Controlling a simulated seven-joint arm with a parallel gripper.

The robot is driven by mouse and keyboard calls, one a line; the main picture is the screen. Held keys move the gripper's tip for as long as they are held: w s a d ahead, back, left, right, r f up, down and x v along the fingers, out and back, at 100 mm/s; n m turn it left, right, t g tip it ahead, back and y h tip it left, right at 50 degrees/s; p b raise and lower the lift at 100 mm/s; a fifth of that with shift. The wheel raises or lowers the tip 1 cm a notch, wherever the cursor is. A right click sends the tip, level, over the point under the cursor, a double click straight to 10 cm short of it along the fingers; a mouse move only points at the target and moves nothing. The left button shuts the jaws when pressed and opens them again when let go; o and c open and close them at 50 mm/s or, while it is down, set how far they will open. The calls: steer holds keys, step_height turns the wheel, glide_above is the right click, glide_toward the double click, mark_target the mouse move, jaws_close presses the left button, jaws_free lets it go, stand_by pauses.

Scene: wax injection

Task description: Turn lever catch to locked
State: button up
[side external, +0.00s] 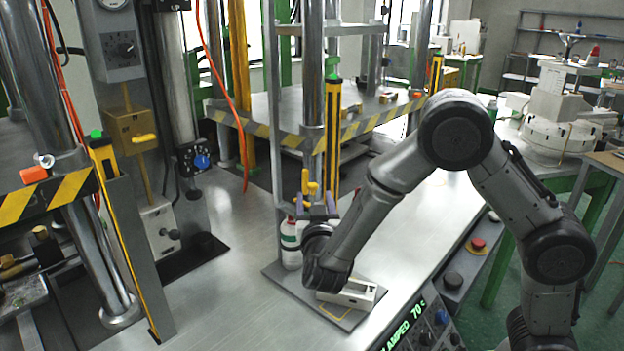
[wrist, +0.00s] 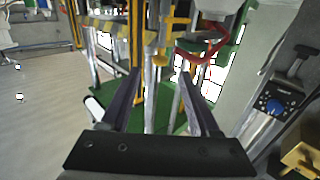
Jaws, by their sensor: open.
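A small yellow lever-like part (side external: 310,187), which looks like the lever catch, stands upright beside a steel post in the side view. Yellow fittings (wrist: 168,40) show just beyond the fingertips there. I cannot tell whether the fingers touch the lever, nor whether it is locked.
A yellow-edged post (side external: 332,135) and a striped platform (side external: 270,130) are behind. A box with a blue knob (side external: 200,162) is left.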

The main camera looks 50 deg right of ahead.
steer(key=x, duration=1)
jaws_close()
